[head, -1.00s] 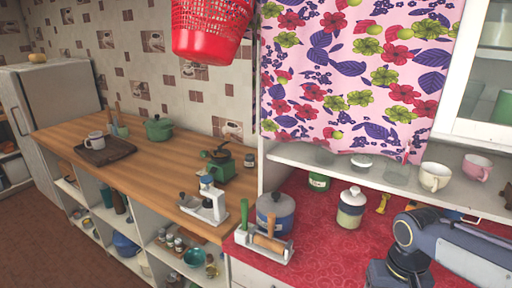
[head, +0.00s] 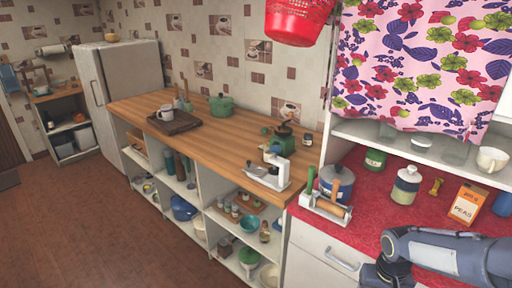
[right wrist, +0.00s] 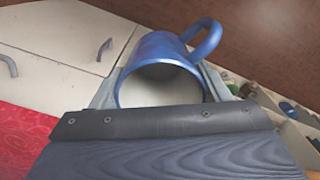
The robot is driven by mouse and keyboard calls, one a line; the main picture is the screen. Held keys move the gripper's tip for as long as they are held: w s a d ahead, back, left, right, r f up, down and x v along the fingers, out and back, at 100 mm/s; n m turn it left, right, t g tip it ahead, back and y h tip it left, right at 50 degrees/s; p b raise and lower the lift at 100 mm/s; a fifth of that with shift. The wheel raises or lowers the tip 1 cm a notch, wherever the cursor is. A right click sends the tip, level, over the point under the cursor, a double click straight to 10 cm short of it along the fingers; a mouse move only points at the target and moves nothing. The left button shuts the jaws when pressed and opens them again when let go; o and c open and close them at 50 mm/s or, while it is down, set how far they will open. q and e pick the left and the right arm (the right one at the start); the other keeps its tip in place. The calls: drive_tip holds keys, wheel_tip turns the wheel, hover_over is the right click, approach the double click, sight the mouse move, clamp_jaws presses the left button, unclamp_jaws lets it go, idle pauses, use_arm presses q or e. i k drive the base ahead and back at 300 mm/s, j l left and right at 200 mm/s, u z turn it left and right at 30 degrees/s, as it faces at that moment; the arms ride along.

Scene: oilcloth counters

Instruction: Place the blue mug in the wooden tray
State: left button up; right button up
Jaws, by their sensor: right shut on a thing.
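The blue mug (right wrist: 160,50) fills the middle of the right wrist view. Its open mouth faces the camera and its handle is at the upper right. My right gripper (right wrist: 162,88) is shut on it, with a grey finger on each side. In the head view only part of my right arm shows at the lower right; the gripper and the held mug are out of that view. The dark wooden tray (head: 187,123) lies on the wooden counter at the left, well away from my right arm. My left gripper is not in view.
A white mug (head: 166,112) stands on the tray, leaving its right part bare. A green pot (head: 221,106) is behind it. A grinder (head: 284,140), a white scale-like device (head: 270,174) and a utensil holder (head: 326,207) stand further right. Floor (head: 110,225) in front is clear.

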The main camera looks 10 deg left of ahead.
sight(178, 126)
drive_tip(key=i+j+u, duration=0.2)
drive_tip(key=i+j, duration=0.2)
drive_tip(key=j, duration=0.35)
drive_tip(key=i+j+u, duration=0.25)
drive_tip(key=i+j, duration=0.2)
drive_tip(key=j, duration=0.25)
drive_tip(key=i+j+u, duration=0.2)
drive_tip(key=i+j, duration=0.3)
drive_tip(key=j, duration=0.1)
